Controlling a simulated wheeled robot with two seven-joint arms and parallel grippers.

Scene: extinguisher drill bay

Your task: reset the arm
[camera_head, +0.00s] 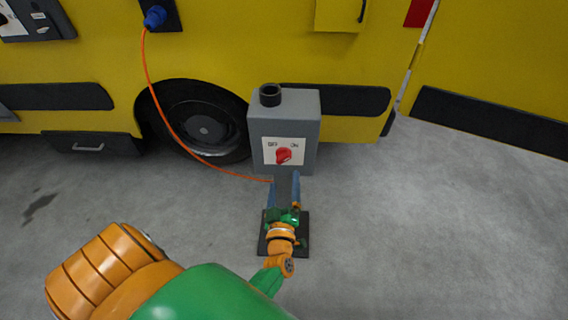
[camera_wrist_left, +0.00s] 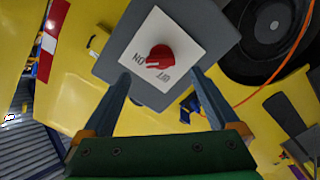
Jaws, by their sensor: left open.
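My left arm, orange and green, comes in from the bottom left of the head view. Its left gripper (camera_head: 283,191) is in front of the grey post, just below the switch box (camera_head: 306,118). In the left wrist view the two blue-grey fingers (camera_wrist_left: 161,80) are spread apart with nothing between them. A red knob (camera_head: 283,156) sits on the box's white OFF/ON plate. The knob (camera_wrist_left: 160,57) appears just beyond the fingertips, with a visible gap. My right gripper is not in view.
The box stands on a dark base plate (camera_head: 302,246). A yellow vehicle (camera_head: 220,55) is behind it. An orange cable (camera_head: 165,115) runs from a blue plug (camera_head: 154,17) down to the post. Grey floor (camera_head: 430,230) is clear on the right.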

